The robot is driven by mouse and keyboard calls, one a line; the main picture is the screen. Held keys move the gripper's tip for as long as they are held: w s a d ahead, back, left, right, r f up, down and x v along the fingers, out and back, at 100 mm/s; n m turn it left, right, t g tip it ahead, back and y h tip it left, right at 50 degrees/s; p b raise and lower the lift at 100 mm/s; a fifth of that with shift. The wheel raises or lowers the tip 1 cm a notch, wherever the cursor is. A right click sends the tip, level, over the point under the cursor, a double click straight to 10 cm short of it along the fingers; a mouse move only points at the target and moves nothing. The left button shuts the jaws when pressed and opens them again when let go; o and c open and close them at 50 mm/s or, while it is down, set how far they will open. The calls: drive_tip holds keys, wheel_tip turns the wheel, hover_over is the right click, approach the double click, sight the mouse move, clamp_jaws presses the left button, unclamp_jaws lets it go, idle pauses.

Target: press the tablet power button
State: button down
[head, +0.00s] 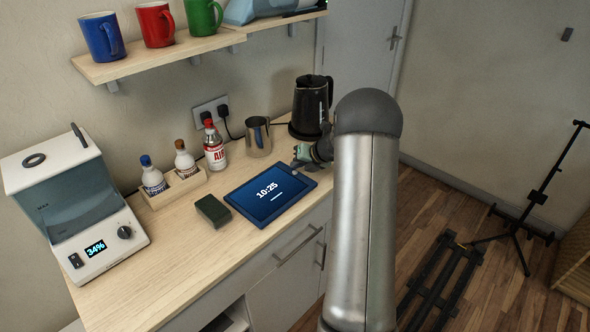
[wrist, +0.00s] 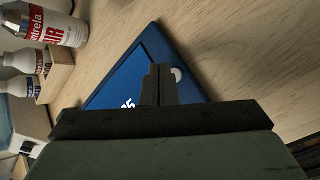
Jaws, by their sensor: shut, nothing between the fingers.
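The tablet (head: 270,195) lies flat on the wooden counter with its blue screen lit and showing 10:25. It also shows in the wrist view (wrist: 180,62), partly hidden behind my gripper. A small round pale button (wrist: 177,75) sits on the tablet's border, right beside my fingertips in the wrist view. My gripper (wrist: 160,70) is shut and empty, with its fingers over the tablet's edge. I cannot tell whether the fingertips touch the tablet. In the head view my gripper (head: 300,160) is at the tablet's far right corner, largely hidden by my arm.
A dark green block (head: 212,210) lies left of the tablet. A metal pitcher (head: 257,138), a black kettle (head: 310,105) and a red-capped bottle (head: 214,148) stand behind it. Two small bottles stand in a wooden tray (head: 182,193). A white machine (head: 75,205) stands at the left.

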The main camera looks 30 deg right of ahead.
wheel_tip(320, 180, up, 6)
drive_tip(key=p, duration=0.5)
idle(0.5)
